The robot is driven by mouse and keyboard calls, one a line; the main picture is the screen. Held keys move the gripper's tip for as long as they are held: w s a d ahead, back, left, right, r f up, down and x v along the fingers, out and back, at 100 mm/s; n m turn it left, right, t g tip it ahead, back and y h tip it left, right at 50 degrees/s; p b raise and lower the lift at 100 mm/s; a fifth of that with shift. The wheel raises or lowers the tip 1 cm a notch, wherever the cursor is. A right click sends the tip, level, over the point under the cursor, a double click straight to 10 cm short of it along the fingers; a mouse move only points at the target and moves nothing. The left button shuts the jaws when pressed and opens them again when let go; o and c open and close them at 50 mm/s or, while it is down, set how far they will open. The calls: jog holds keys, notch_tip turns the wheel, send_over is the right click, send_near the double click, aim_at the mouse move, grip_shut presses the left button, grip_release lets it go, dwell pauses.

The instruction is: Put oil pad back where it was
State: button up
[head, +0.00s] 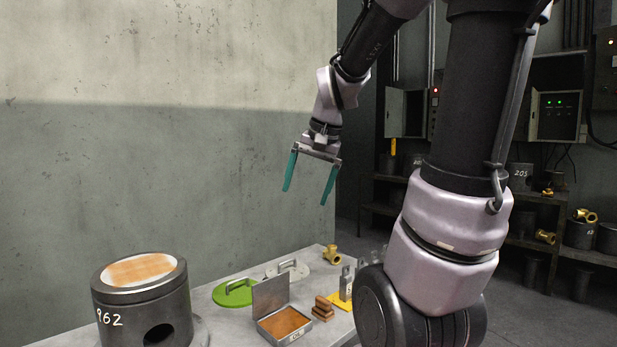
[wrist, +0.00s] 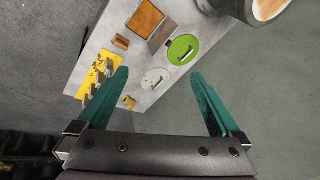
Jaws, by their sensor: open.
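My gripper (head: 307,196) is open and empty, high above the table, with its two green fingers pointing down; its fingers also show in the wrist view (wrist: 158,73). An open metal tin (head: 290,336) with a raised lid (head: 270,296) stands on the table, a flat brown pad-like surface (head: 284,322) inside it. I cannot tell for certain which brown piece is the oil pad. In the wrist view the tin's brown inside (wrist: 146,19) is beyond the fingers.
A big dark cylinder (head: 145,306) marked 962, with a brown-and-white top (head: 138,270), stands at the left. A green disc (head: 233,292) and a whitish disc (head: 288,269), both with handles, a brass fitting (head: 332,254) and a yellow plate (head: 341,301) are on the table (head: 222,328).

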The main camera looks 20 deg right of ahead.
jog(key=s+a+r+n+t, duration=0.2)
jog(key=s+a+r+t, duration=0.1)
jog(key=s, duration=0.6)
jog(key=shift+s+a+r+n, duration=0.15)
jog(key=shift+a+r+n, duration=0.25)
jog(key=shift+r, duration=0.1)
jog(key=shift+d, duration=0.1)
dwell(0.4)
